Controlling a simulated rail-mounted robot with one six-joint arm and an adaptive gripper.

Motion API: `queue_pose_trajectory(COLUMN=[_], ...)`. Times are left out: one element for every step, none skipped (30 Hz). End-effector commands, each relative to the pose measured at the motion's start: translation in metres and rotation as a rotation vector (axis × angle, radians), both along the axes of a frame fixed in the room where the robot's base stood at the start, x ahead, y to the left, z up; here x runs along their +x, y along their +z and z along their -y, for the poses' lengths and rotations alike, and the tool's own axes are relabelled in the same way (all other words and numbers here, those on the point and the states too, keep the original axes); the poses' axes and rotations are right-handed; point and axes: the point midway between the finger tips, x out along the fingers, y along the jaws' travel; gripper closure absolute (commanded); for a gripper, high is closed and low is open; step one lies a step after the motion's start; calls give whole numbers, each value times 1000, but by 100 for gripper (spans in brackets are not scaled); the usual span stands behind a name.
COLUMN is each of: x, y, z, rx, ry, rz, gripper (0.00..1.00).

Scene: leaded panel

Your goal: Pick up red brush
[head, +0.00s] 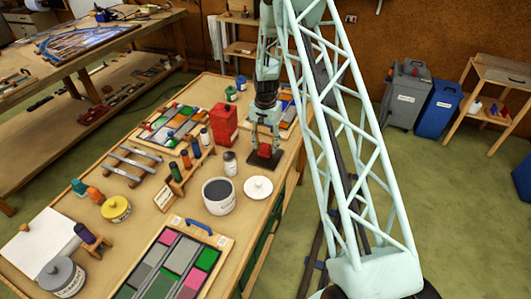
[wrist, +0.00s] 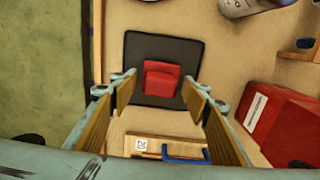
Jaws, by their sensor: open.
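The red brush (wrist: 162,80) shows from above in the wrist view as a small red block on a black square pad (wrist: 137,48). It also shows in the head view as a red piece (head: 265,150) on the dark pad (head: 257,163) near the bench's right edge. My gripper (wrist: 160,94) is open, with one finger to each side of the brush in the wrist view and nothing between them. In the head view my gripper (head: 264,137) points down over the brush. The height left between fingertips and brush is hard to tell.
A red labelled can (head: 223,125) stands close left of my gripper; it also shows in the wrist view (wrist: 287,118). A small jar (head: 230,163), a white lid (head: 258,188) and a dark-filled pot (head: 219,206) stand nearer the camera. A case with a blue handle (wrist: 184,154) lies close by.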

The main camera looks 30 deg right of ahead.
Motion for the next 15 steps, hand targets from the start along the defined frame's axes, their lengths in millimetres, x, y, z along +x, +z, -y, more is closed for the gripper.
queue_pose_trajectory(x=[0, 0, 0, 0, 0, 0, 0, 0, 0, 0, 0, 0, 0, 0, 0], y=[0, 0, 0, 0, 0, 0, 0, 0, 0, 0, 0, 0, 0, 0, 0], z=[0, 0, 0, 0, 0, 0, 0, 0, 0, 0, 0, 0, 0, 0, 0], rx=[0, 0, 0, 0, 0, 0, 0, 0, 0, 0, 0, 0, 0, 0, 0], ry=[0, 0, 0, 0, 0, 0, 0, 0, 0, 0, 0, 0, 0, 0, 0], rz=[0, 0, 0, 0, 0, 0, 0, 0, 0, 0, 0, 0, 0, 0, 0], gripper=[57, 57, 57, 57, 57, 57, 57, 57, 57, 57, 60, 63, 66, 69, 72])
